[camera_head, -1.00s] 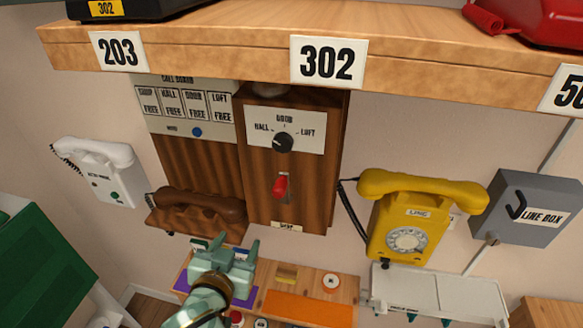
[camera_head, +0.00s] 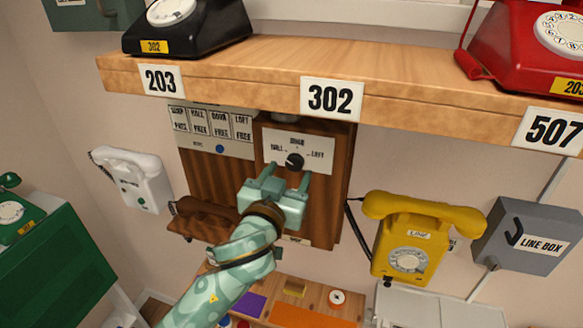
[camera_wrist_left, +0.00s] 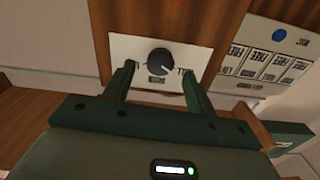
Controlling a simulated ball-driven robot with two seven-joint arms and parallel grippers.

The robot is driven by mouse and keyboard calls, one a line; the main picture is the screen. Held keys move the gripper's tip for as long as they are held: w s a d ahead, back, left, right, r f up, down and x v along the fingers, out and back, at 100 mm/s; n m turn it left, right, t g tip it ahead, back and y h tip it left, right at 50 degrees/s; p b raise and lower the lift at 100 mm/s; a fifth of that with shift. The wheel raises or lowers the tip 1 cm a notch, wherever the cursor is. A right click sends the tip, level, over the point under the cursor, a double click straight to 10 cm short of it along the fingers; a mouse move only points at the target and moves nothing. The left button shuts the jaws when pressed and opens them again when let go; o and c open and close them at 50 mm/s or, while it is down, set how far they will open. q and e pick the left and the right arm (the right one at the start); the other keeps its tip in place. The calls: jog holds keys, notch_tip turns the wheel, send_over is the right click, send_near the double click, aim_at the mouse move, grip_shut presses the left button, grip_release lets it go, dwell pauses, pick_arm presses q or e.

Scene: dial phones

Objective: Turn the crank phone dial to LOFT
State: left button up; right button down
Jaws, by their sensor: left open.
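The crank phone (camera_head: 327,200) is a dark wooden wall box with a white plate (camera_head: 320,142) marked HALL, DOOR and LOFT. A round black dial (camera_head: 294,161) sits on the plate. In the left wrist view the plate looks upside down, and a pale mark shows at the dial's (camera_wrist_left: 159,60) lower right, toward the HALL side. My left gripper (camera_head: 286,176) is open and empty in front of the box, just below the dial. In the left wrist view its fingers (camera_wrist_left: 158,72) stand either side of the dial, apparently not touching it. My gripper hides the red lever.
A shelf (camera_head: 230,75) with black (camera_head: 188,25) and red (camera_head: 530,45) phones juts out above. The call board (camera_head: 212,128) and brown handset (camera_head: 203,216) are left of the box. A yellow phone (camera_head: 418,238) hangs right, with a grey line box (camera_head: 530,236) beyond.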

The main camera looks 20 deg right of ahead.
aim_at(295, 162)
pick_arm(q)
jog(key=shift+x, duration=1.35)
jog(key=c, duration=1)
jog(key=shift+o, duration=0.2)
